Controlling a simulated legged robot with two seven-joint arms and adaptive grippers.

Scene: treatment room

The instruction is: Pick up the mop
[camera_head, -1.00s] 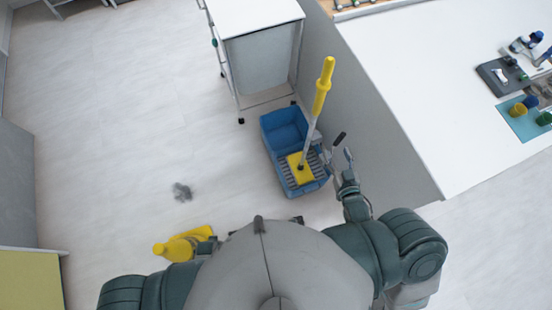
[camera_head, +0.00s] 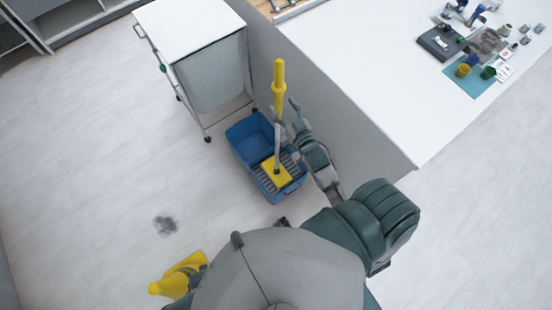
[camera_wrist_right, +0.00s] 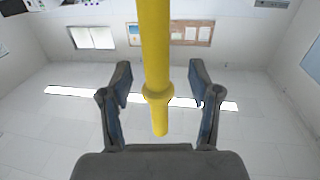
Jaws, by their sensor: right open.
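The mop (camera_head: 278,85) stands upright in a blue bucket (camera_head: 240,130), with a yellow handle, a grey lower pole and a yellow head resting on the grey wringer. My right gripper (camera_head: 286,112) is open beside the handle. In the right wrist view the yellow handle (camera_wrist_right: 156,50) runs between the two open fingers of my right gripper (camera_wrist_right: 160,85), apart from both. My left gripper is not in view.
A white cart (camera_head: 200,70) stands behind the bucket. A white counter (camera_head: 350,60) with small items borders the right side. The left floor is mostly clear.

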